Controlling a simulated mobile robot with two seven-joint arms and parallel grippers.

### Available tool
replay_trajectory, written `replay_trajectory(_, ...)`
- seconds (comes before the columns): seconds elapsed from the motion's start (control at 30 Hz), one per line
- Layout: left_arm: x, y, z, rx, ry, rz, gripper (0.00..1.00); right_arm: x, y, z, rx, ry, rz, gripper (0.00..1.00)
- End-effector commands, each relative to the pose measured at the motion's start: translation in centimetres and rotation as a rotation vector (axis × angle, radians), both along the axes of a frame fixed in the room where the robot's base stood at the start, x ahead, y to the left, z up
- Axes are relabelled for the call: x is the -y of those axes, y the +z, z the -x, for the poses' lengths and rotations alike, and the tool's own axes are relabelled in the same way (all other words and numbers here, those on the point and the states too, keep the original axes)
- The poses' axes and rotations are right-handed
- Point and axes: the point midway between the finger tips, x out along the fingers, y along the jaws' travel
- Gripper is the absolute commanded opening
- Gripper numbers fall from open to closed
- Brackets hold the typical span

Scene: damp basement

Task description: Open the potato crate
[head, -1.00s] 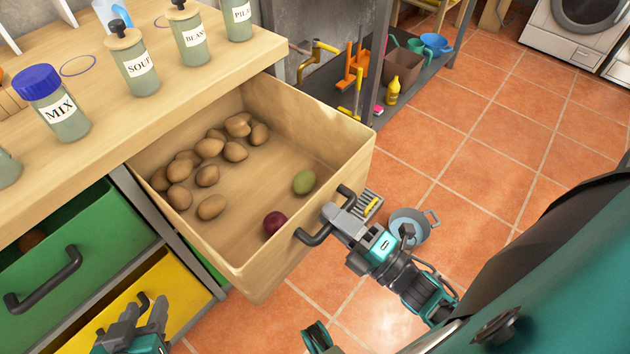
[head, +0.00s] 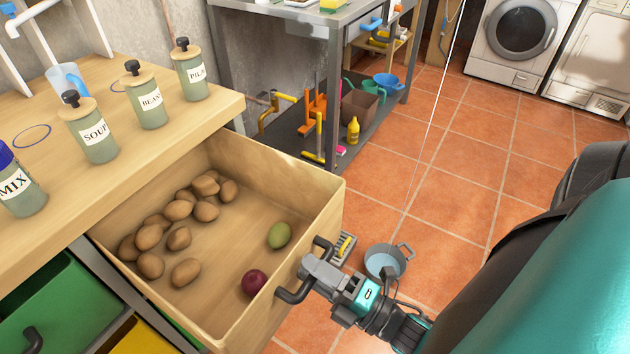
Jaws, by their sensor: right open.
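The potato crate (head: 235,318) is a light wooden drawer under the worktop, standing pulled well out. Several brown potatoes (head: 180,210) lie in its back left part. A green potato-like item (head: 279,235) and a dark red round one (head: 254,283) lie near its front. A dark bar handle (head: 292,295) is on its front panel. My right gripper (head: 310,272) is at this handle with its jaws open; its fingers overlap the bar's middle, and I cannot tell whether they touch it. My left gripper is out of view.
Labelled jars (head: 90,135) stand on the worktop (head: 190,130). A green crate (head: 60,310) and a yellow one (head: 140,340) sit below left. A grey bucket (head: 386,262) stands on the tiles beyond my right gripper. The floor toward the washing machine (head: 522,30) is clear.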

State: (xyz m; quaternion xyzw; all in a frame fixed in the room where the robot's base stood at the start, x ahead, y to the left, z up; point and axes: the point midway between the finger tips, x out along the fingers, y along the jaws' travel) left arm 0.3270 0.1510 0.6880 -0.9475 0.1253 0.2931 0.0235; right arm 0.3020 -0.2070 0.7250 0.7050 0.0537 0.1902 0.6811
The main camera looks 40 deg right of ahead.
Motion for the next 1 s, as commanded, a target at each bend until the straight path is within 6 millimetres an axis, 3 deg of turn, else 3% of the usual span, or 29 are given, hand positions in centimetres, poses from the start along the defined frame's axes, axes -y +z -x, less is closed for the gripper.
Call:
replay_trajectory(0.17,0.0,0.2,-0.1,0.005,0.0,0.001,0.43,0.3,-0.3,0.9,-0.003,0.0,0.0,0.42)
replay_trajectory(0.7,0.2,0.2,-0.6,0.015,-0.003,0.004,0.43,3.9,-2.4,10.6,-0.004,-0.001,0.001,0.42)
replay_trajectory(1.0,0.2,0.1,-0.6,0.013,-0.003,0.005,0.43,4.4,-2.5,12.0,0.0,0.0,0.0,0.42)
